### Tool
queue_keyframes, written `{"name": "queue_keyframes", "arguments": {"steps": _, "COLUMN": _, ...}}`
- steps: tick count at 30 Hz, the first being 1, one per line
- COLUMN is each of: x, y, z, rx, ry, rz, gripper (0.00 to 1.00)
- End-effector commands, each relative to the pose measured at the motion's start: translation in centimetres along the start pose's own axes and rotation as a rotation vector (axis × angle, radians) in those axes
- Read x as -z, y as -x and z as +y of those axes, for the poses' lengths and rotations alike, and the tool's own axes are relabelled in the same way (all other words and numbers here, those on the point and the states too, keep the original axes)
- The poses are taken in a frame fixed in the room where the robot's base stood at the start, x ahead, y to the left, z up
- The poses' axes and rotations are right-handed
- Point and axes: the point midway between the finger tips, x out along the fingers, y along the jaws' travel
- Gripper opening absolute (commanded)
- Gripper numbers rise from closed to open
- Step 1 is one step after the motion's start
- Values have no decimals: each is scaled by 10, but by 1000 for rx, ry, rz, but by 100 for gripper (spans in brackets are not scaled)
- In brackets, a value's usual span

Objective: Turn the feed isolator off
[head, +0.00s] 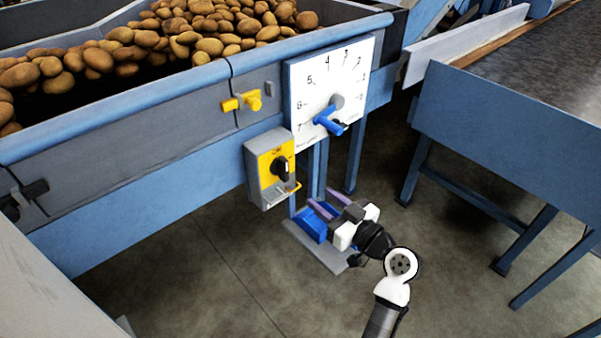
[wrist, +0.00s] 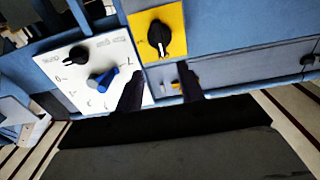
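The feed isolator is a grey box (head: 254,168) with a yellow face (wrist: 176,24), mounted below the potato hopper. Its black rotary knob (head: 280,167) is in plain view, and it also shows in the wrist view (wrist: 159,38), where its grip runs roughly up and down the picture. The labels beside the knob are too small to read. My gripper (head: 328,203) is open and empty, below and to the right of the box in the head view. In the wrist view its two dark fingers (wrist: 160,88) stand apart, below the knob in the picture and not touching it.
A white dial plate (head: 330,85) with a blue pointer handle (head: 331,122) is up and right of the isolator. A yellow latch (head: 242,102) sits on the hopper side. A blue pedal (head: 311,225) is near my gripper. A blue conveyor frame (head: 500,130) stands right.

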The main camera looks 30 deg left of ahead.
Motion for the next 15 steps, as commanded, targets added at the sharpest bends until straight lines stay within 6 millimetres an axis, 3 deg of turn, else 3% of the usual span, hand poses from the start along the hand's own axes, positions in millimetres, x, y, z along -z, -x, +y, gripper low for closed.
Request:
{"name": "queue_keyframes", "arguments": {"steps": 9, "x": 4, "y": -69, "z": -1, "rx": 5, "ry": 0, "rz": -1, "gripper": 38}}
{"name": "queue_keyframes", "arguments": {"steps": 15, "x": 3, "y": -103, "z": -1, "rx": 1, "ry": 0, "rz": 0, "gripper": 38}}
